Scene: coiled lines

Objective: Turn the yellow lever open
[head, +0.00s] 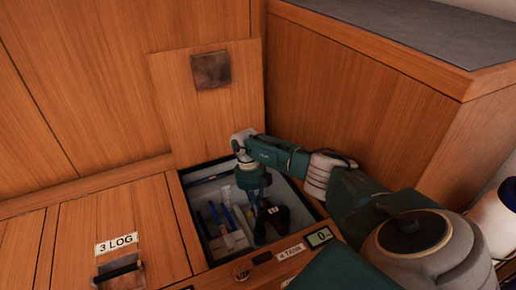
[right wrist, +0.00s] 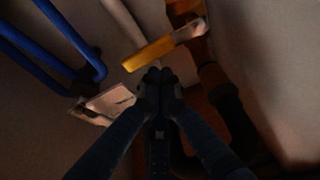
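The yellow lever (right wrist: 150,53) shows in the right wrist view, slanting from lower left to upper right, with a pale metal piece at its upper right end. I cannot make it out in the head view. My right gripper (head: 266,226) reaches down into an open floor compartment (head: 187,219) in the head view. In the right wrist view its dark fingertips (right wrist: 158,76) are together with nothing seen between them, just below the lever in the picture. I cannot tell whether they touch it. My left gripper is not in view.
Blue pipes (right wrist: 60,38) and a pale tilted plate (right wrist: 108,103) lie left of the fingers. A dark pipe (right wrist: 226,97) runs at right. The compartment's wooden lid (head: 168,90) stands raised behind the opening. A closed hatch labelled 3 LOG (head: 150,215) is at left.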

